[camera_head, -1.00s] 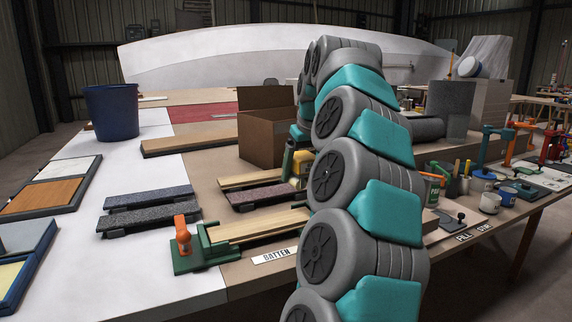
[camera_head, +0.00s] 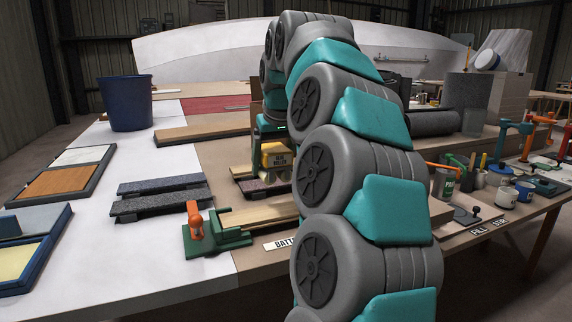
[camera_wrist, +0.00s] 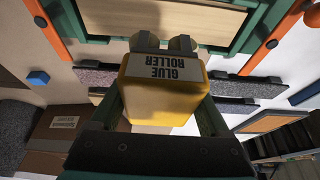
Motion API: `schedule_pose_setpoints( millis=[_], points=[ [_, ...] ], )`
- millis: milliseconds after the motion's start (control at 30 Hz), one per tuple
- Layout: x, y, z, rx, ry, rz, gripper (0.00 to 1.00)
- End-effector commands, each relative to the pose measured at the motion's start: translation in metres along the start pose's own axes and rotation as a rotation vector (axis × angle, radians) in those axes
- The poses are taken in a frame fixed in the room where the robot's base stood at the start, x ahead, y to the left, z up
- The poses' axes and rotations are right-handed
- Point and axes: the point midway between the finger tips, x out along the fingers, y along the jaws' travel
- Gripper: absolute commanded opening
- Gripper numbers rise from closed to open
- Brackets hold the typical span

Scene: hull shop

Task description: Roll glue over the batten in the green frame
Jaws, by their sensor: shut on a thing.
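The yellow glue roller (camera_head: 277,157) is in my gripper (camera_head: 272,128), which is shut on it. In the wrist view the roller's labelled yellow body (camera_wrist: 165,98) sits between my fingers (camera_wrist: 163,118), with two pale rollers at its far end. The green frame (camera_head: 222,238) lies on the bench nearer the camera, with the pale wooden batten (camera_head: 262,213) in it. My arm hides their right part. In the wrist view the batten (camera_wrist: 175,20) and the green frame (camera_wrist: 105,42) are just beyond the roller. I cannot tell the roller's exact height.
An orange clamp (camera_head: 195,226) stands at the frame's left end. Dark speckled strips (camera_head: 155,203) lie to the left, and another strip (camera_head: 262,187) is below the roller. A blue bucket (camera_head: 126,104) stands behind. The white bench top (camera_head: 95,262) at front left is clear.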

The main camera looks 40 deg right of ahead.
Motion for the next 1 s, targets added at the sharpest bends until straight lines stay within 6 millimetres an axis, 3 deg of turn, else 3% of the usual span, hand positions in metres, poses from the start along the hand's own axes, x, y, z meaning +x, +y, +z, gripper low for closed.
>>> schedule_pose_setpoints(
  millis=[700, 1000],
  points=[
    [0.001, -0.083, 0.0, -0.003, 0.001, 0.0, 0.0],
    [0.0, -0.099, 0.0, -0.001, 0.0, 0.0, 0.0]
  ],
)
